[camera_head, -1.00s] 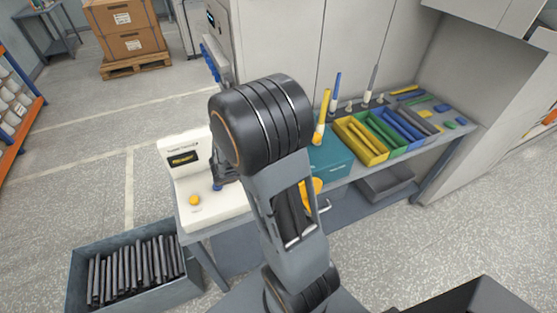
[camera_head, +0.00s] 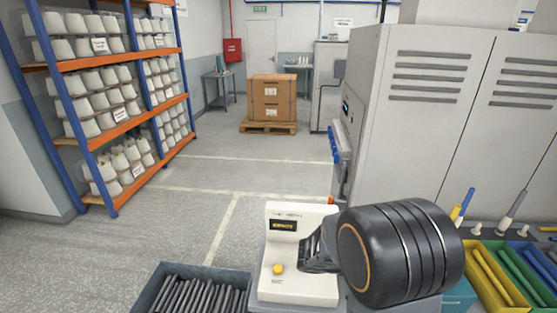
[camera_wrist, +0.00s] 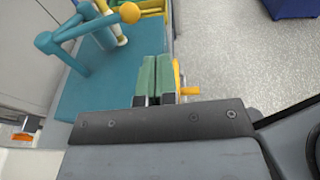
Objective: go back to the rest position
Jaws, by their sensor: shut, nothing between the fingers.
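My gripper (camera_wrist: 155,78) shows in the wrist view with its two green-tipped fingers side by side, shut and empty. It is over or beside a teal surface (camera_wrist: 95,105), with a yellow knob (camera_wrist: 186,91) just right of the fingers. I cannot tell whether the fingers touch anything. In the head view my arm's big dark joint covers the lower right, and the gripper is largely hidden behind it.
A white device (camera_head: 290,285) with a small display stands left of my arm. A bin of dark rods (camera_head: 160,285) is at its left. Yellow (camera_head: 484,302) and green trays lie right. Grey cabinets (camera_head: 400,130) stand behind. The floor beyond is open, with shelves (camera_head: 150,182) left.

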